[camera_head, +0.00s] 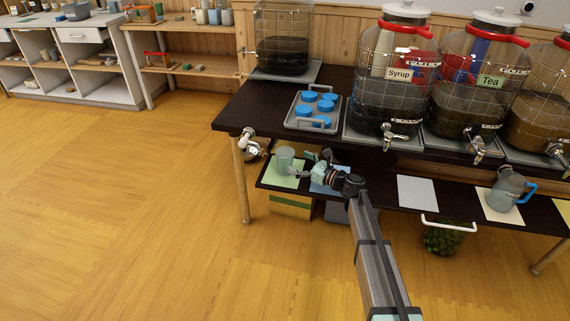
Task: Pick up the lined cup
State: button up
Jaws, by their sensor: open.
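A pale, see-through cup (284,158) stands upright on a light green sheet at the left end of the low shelf. The picture is too small to show any lines on it. My gripper (300,172) is open just to the right of the cup, with its fingers pointing left towards it. Whether a finger touches the cup cannot be told. My arm reaches in from the lower right.
A tray (293,122) holds blue lids. A jug (507,190) with a blue handle stands right on the shelf. A bin (442,238) is below.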

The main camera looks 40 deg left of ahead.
aim_at(279, 151)
jog(key=shift+s+a+r, duration=0.1)
jog(key=shift+a+r, duration=0.05)
jog(key=shift+a, duration=3.05)
jog(key=c, duration=1.1)
